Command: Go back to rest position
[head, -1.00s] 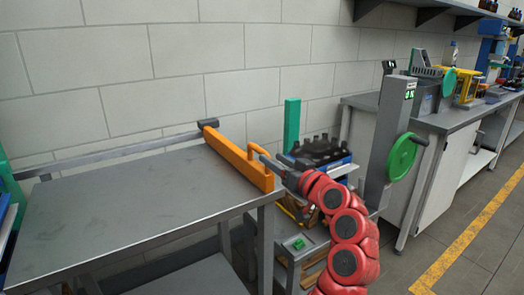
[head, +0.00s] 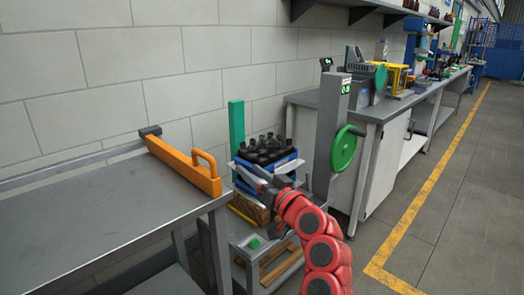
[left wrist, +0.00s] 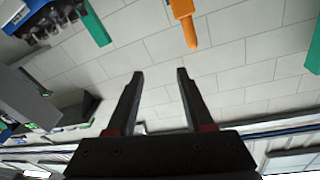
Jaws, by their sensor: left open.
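My left gripper (head: 248,172) is at the end of my red arm, in front of the blue crate as the head view shows it. The left wrist view shows its two dark fingers (left wrist: 160,73) spread apart with nothing between them. Dark-capped bottles (head: 266,147) stand together in the blue crate (head: 282,164), on a low grey stand. The crate and bottles also show upside down at the upper left of the left wrist view (left wrist: 40,18). Whether the gripper touches the crate cannot be told. My right gripper is not in view.
A grey table (head: 110,225) with an orange handled bar (head: 185,165) is at left. A grey post with a green handwheel (head: 346,147) stands right of the crate. Beyond it runs a long workbench (head: 375,110). The floor at right (head: 460,220) is clear.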

